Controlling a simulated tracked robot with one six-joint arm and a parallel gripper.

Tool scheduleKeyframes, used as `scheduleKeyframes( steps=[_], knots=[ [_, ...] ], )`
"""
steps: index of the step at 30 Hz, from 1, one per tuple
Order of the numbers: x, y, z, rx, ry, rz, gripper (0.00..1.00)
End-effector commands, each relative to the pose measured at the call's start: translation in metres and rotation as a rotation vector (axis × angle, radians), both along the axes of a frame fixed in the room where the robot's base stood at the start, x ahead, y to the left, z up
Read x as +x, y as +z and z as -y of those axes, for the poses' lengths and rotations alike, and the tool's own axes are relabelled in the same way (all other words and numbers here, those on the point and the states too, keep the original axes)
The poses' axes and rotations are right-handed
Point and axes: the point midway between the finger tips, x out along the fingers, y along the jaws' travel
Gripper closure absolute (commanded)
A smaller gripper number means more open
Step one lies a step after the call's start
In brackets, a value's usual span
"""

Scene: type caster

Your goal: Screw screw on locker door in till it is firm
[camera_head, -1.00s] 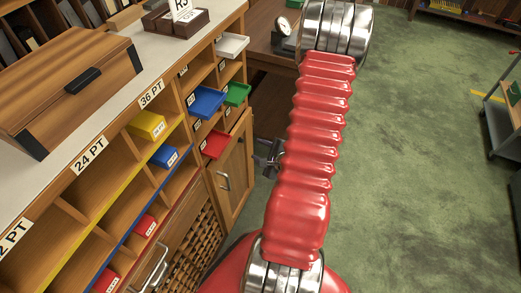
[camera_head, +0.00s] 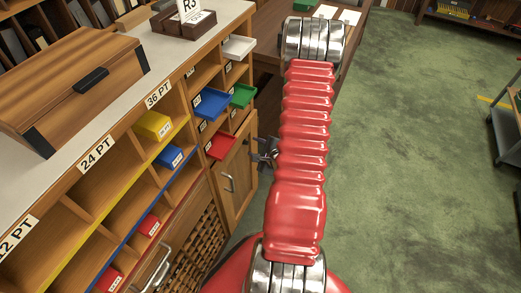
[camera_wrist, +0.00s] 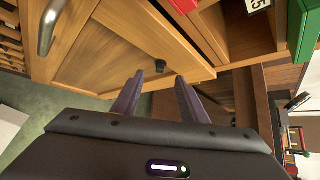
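The locker door (camera_head: 238,170) is a wooden panel door with a metal handle (camera_head: 228,182), below the small coloured bins. In the wrist view the door (camera_wrist: 125,45) fills the upper middle. A small dark screw (camera_wrist: 161,66) stands out from it near its lower edge. My gripper (camera_wrist: 159,78) has its two fingers apart, with nothing visible between them. The screw shows just beyond the fingertips, between them; I cannot tell the exact gap in depth. In the head view my gripper (camera_head: 266,153) is partly hidden behind my red arm, beside the door.
A red bin (camera_head: 219,147), a blue bin (camera_head: 212,103) and a green bin (camera_head: 242,95) jut out above the door. A green bin (camera_wrist: 303,30) is also close at upper right in the wrist view. Green floor is free at right; a cart (camera_head: 506,130) stands there.

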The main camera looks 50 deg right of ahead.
Motion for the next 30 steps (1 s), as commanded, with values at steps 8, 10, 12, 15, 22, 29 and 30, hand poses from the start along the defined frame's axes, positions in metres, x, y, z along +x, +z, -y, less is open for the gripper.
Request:
scheduleKeyframes(
  steps=[8,10,12,15,22,29,30],
  knots=[
    [0.032,-0.021,0.009,0.000,0.002,0.000,0.61],
    [0.039,-0.025,0.011,-0.001,0.003,0.000,0.61],
    [0.044,-0.029,0.013,0.000,0.002,0.000,0.61],
    [0.048,-0.032,0.014,0.001,0.001,-0.001,0.61],
    [0.050,-0.033,0.015,0.000,0.000,0.000,0.61],
    [0.050,-0.033,0.015,0.000,0.000,0.000,0.70],
    [0.050,-0.033,0.015,0.000,0.000,0.000,0.73]
  ],
)
